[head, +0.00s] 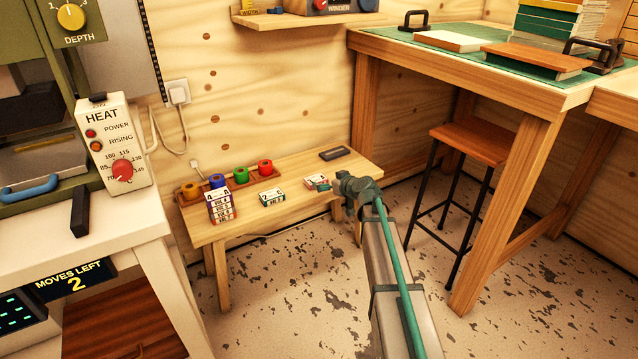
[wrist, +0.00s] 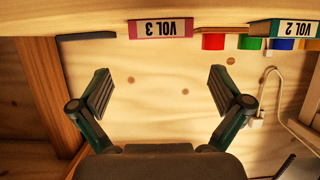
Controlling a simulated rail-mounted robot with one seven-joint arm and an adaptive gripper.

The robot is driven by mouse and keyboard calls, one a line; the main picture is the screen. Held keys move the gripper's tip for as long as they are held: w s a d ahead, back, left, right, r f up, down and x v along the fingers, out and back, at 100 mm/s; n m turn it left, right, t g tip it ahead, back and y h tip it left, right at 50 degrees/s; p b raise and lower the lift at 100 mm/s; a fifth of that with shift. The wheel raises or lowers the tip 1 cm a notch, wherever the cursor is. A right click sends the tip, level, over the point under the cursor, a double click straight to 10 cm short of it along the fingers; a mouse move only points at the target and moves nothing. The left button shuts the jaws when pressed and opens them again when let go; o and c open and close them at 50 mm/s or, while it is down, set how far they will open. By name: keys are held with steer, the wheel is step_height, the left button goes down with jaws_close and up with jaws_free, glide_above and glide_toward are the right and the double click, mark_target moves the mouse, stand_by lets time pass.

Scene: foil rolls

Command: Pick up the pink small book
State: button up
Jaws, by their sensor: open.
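The small pink book (head: 314,183), marked VOL 3, lies on the low wooden bench, just left of my gripper (head: 337,190) in the head view. In the wrist view, which looks upside down, the pink book (wrist: 160,29) shows its spine near the top centre, beyond the fingertips. My gripper (wrist: 161,82) is open there, its two fingers spread wide with nothing between them. In the head view my gripper is small and partly covers the book's right end.
Coloured rolls (head: 240,175) sit in a tray behind. A dark flat block (head: 335,153) lies at the back right. A stool (head: 468,145) stands right.

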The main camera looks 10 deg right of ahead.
mark_target(315, 178)
steer(key=b+x, duration=0.1)
steer(key=x, duration=0.2)
steer(key=b+x, duration=0.1)
steer(key=x, duration=0.2)
steer(key=b+x, duration=0.1)
steer(key=x, duration=0.2)
steer(key=shift+a+f, duration=0.1)
steer(key=shift+f, duration=0.25)
steer(key=shift+c, duration=0.2)
steer(key=c, duration=1)
steer(key=shift+r, duration=0.15)
